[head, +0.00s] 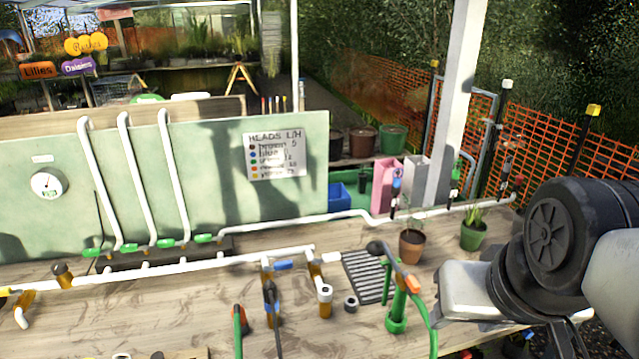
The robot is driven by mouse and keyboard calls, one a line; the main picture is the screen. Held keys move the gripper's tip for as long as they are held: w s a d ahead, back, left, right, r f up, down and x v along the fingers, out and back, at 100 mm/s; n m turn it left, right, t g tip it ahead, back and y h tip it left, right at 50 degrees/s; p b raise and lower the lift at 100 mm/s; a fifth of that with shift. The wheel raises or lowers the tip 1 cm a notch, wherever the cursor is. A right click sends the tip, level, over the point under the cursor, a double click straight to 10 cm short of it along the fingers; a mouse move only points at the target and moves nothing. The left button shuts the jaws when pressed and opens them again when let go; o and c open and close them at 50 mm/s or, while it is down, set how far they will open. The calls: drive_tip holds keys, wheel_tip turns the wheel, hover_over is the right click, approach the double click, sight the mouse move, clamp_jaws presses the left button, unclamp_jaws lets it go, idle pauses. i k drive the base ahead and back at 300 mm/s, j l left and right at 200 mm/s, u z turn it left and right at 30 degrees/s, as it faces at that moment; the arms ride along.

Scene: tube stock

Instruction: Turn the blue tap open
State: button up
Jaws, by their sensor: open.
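A small blue lever-like piece (284,265), which looks like the blue tap handle, sits beside a brass-coloured fitting on the white pipe near the middle of the bench. It lies roughly along the pipe; its exact valve position cannot be told. A smaller blue part (397,183) shows on an upright fitting further back right. My arm's dark joint and pale links fill the right side, and my gripper is not in view.
White pipes (180,262) run across the wooden bench, with several green handles (204,238) at the back. A green stand with a hose (396,315), a grey grate (368,275) and a brown plant pot (412,246) stand between the blue handle and my arm.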

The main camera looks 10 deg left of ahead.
sight(289, 265)
drive_tip(key=u, duration=0.9)
drive_tip(key=i+j+z, duration=0.2)
drive_tip(key=z, duration=0.15)
drive_tip(key=i+j+z, duration=0.15)
drive_tip(key=z, duration=0.25)
drive_tip(key=j, duration=0.1)
